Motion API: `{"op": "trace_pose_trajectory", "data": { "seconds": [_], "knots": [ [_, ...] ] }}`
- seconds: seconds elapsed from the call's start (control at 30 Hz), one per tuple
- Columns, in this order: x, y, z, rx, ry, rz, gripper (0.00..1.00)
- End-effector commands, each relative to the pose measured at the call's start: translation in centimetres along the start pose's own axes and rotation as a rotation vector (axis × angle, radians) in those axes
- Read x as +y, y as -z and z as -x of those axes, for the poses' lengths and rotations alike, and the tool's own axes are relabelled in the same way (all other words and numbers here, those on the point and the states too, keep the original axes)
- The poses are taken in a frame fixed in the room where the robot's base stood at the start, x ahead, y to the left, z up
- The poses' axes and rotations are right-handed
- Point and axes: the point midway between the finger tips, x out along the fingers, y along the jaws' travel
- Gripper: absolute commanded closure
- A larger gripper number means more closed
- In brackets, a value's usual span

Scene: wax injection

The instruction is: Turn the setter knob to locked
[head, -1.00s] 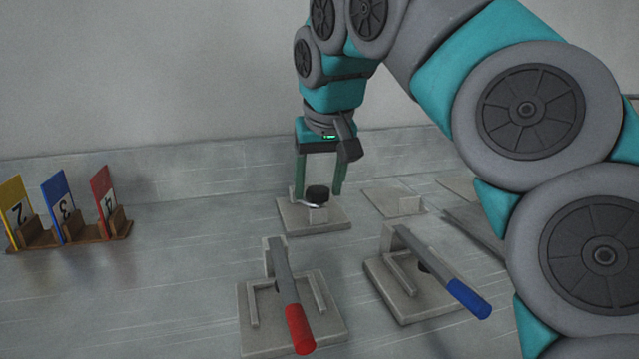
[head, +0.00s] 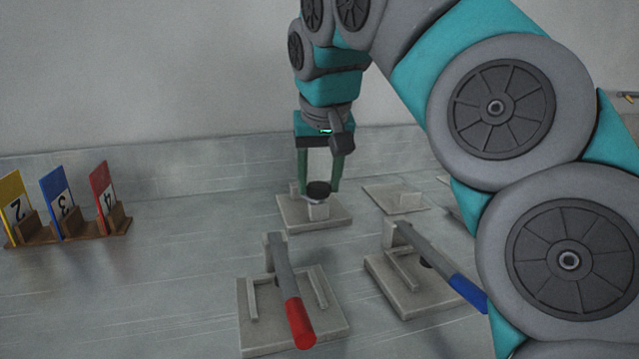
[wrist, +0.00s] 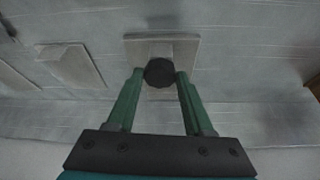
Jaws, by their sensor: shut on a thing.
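The setter knob (head: 318,190) is a black round knob on a grey block in the middle of a flat grey base plate (head: 290,216). It also shows in the wrist view (wrist: 159,72), between the fingertips. My gripper (head: 319,188) points down from above, with one green finger on each side of the knob. In the wrist view my gripper (wrist: 160,76) is shut on the knob, its fingertips at the knob's two sides. I cannot read any locked mark on the knob or plate.
A red-handled lever (head: 298,318) and a blue-handled lever (head: 465,290) stand on plates in front. Another grey plate (head: 398,198) lies to the right. A wooden rack (head: 88,229) with numbered yellow, blue and red cards stands at left. The bench between rack and knob is clear.

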Motion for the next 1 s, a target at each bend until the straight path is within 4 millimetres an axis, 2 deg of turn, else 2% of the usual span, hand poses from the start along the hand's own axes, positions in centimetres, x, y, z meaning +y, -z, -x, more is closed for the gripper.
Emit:
{"op": "trace_pose_trajectory", "data": {
  "seconds": [0.17, 0.6, 1.0],
  "knots": [
    [0.02, 0.02, -0.55, 0.002, -0.052, -0.117, 1.00],
    [-0.30, 0.24, 0.09, 0.001, -0.187, -0.441, 1.00],
    [-0.46, 0.26, 0.04, 0.001, -0.249, -0.604, 1.00]
  ]
}}
